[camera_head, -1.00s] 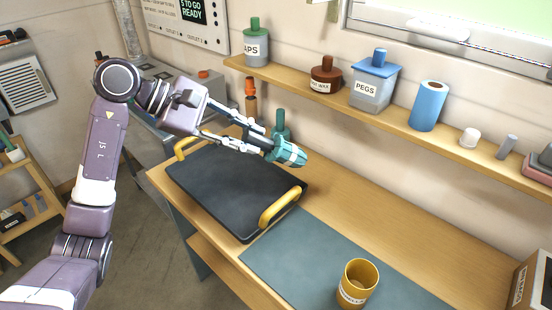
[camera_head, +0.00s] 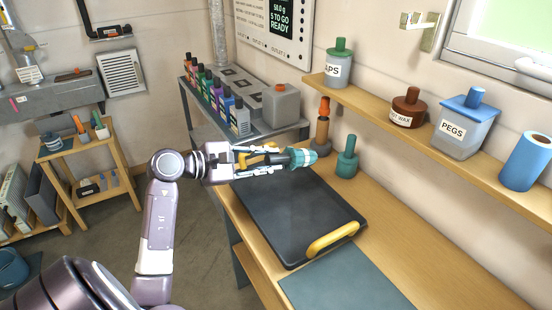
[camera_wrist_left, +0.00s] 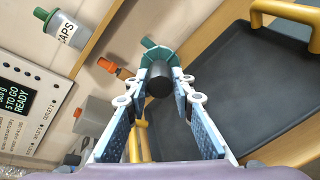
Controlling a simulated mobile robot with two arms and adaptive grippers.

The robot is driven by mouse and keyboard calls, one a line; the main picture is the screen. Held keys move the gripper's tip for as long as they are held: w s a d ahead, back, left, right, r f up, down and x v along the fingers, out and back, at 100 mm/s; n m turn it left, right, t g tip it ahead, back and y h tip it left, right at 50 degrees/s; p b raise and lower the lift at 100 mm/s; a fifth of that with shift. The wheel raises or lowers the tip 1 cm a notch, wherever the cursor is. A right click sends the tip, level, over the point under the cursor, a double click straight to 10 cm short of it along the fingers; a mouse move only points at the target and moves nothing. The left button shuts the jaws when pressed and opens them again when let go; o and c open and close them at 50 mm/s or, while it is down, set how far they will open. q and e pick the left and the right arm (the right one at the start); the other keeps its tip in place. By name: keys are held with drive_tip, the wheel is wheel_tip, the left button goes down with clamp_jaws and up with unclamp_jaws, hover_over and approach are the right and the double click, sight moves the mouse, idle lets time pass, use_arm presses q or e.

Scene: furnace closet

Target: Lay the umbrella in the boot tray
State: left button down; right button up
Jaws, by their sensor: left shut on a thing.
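The teal folded umbrella (camera_head: 303,157) with a pale band is in my left gripper (camera_head: 284,160). In the left wrist view the umbrella (camera_wrist_left: 160,82) shows its dark round end between the fingers, with teal behind it. My left gripper is shut on it and holds it above the far end of the boot tray. The boot tray (camera_head: 298,218) is a flat dark tray with yellow handles on the wooden bench; it also shows in the left wrist view (camera_wrist_left: 235,85). The arm and gripper partly hide its far handle. My right gripper is out of view.
A teal bottle (camera_head: 346,162) and an orange-capped bottle (camera_head: 322,128) stand behind the tray by the wall. A shelf (camera_head: 400,132) with jars hangs above. A blue-grey mat (camera_head: 345,285) lies in front of the tray. Several bottles stand on a grey unit (camera_head: 260,137) beyond.

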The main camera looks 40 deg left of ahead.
use_arm(q)
drive_tip(key=shift+f, duration=0.1)
drive_tip(key=shift+f+b, duration=0.3)
drive_tip(key=shift+f, duration=0.35)
drive_tip(key=shift+f+b, duration=3.7)
drive_tip(key=shift+f, duration=1.15)
drive_tip(key=c, duration=1.6)
unclamp_jaws()
